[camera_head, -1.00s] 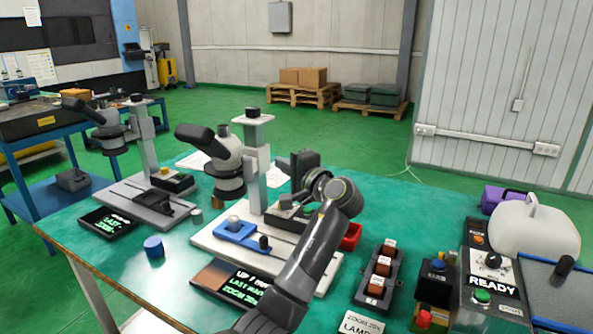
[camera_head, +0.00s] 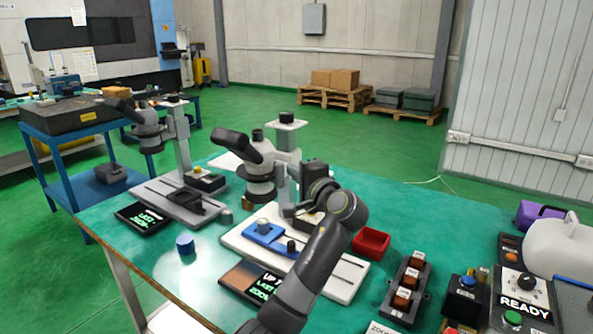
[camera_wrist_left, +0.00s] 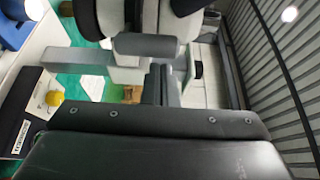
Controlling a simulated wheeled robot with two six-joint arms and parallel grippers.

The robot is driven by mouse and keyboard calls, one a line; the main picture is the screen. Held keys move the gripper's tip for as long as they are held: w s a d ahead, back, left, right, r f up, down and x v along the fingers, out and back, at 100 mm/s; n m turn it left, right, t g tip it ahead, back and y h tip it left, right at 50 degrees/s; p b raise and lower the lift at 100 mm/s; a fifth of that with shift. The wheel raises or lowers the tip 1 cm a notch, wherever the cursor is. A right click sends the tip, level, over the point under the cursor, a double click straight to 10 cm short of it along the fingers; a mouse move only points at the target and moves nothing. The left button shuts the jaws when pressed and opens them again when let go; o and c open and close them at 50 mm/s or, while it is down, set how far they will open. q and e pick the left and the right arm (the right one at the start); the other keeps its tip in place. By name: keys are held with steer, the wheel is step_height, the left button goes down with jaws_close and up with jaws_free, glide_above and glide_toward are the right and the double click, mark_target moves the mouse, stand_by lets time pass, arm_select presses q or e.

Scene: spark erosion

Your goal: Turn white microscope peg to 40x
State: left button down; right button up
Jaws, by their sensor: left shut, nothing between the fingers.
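The white microscope (camera_head: 286,158), with a dark eyepiece and a ringed lower head, stands upright on a pale base plate (camera_head: 345,288) on the green table. I cannot make out the peg or its 40x mark. In the left wrist view, my left gripper's fingers (camera_wrist_left: 160,84) are together and empty. Just beyond them is a grey rounded part (camera_wrist_left: 147,45) below the microscope head (camera_wrist_left: 98,18); I cannot tell whether they touch. My right gripper is out of view.
A blue fixture (camera_head: 268,238) sits on the base plate, with a display (camera_head: 247,280) in front. A second, grey microscope (camera_head: 150,128) stands left. The table's front left is mostly clear.

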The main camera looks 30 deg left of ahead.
mark_target(282, 169)
arm_select(q)
steer(key=s+m+t+h+p, duration=0.1)
steer(key=p, duration=0.1)
steer(key=s+m+t+p, duration=0.1)
steer(key=p, duration=0.1)
steer(key=s+a+m+t+h+p, duration=0.1)
steer(key=p, duration=0.1)
steer(key=shift+s+r+t+h, duration=0.1)
steer(key=shift+r+t+h, duration=0.2)
steer(key=shift+t, duration=0.1)
steer(key=shift+s+f+m+t+h+p, duration=0.2)
steer(key=shift+s+m+t+h+p, duration=0.1)
steer(key=shift+t+p, duration=0.15)
